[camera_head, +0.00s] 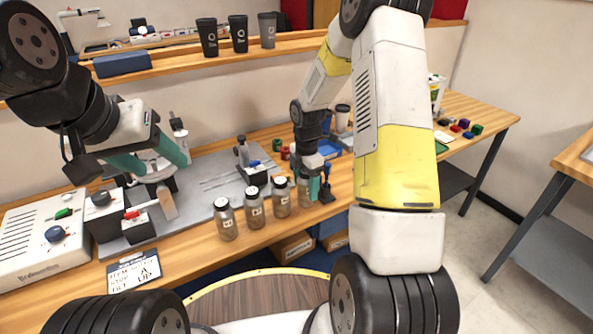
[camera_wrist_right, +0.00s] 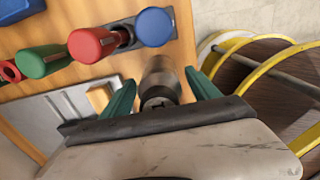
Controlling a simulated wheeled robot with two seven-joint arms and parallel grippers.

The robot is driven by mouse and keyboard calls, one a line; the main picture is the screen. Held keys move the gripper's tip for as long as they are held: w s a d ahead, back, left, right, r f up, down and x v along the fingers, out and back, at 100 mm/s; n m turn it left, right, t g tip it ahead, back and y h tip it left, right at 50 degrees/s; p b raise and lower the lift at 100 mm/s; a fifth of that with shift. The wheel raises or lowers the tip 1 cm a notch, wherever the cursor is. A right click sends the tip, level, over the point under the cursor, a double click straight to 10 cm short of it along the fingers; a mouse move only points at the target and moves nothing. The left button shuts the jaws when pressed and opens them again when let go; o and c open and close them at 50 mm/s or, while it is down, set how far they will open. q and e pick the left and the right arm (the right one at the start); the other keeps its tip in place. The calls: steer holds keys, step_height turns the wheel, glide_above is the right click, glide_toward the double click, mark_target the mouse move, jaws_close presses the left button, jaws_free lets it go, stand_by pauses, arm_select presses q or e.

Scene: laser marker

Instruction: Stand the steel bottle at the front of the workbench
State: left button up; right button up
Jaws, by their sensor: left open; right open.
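Several steel bottles with dark lids and white labels stand upright in a row along the front of the workbench (camera_head: 203,247): the leftmost bottle (camera_head: 226,222), the second bottle (camera_head: 254,209), the third bottle (camera_head: 281,198) and the rightmost bottle (camera_head: 303,190). My right gripper (camera_head: 315,188) is low at the rightmost bottle and partly hides it. In the right wrist view, a bottle (camera_wrist_right: 159,78) lies between the open teal fingers of my right gripper (camera_wrist_right: 160,88); contact cannot be told. My left gripper (camera_head: 150,162) is open over the grey plate (camera_head: 198,205) at the left, apparently empty.
A white control box (camera_head: 40,245) and a label card (camera_head: 134,271) are at the bench's left. Blue (camera_wrist_right: 154,27), red (camera_wrist_right: 92,44) and green (camera_wrist_right: 44,61) cylindrical things sit near my right gripper. Dark tumblers (camera_head: 238,33) stand on the back shelf.

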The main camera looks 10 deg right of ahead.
steer(key=shift+r, duration=0.1)
step_height(320, 180, up, 12)
steer(key=shift+f, duration=0.1)
steer(key=s+a+r+m+t, duration=0.1)
steer(key=s+r+m+t, duration=0.3)
steer(key=s+r+m, duration=1.05)
steer(key=s+a+r+m+t+y, duration=0.1)
steer(key=s+r+m+t+y, duration=0.1)
steer(key=s+m, duration=0.5)
steer(key=s+r, duration=0.1)
steer(key=s, duration=0.1)
steer(key=shift+s, duration=0.4)
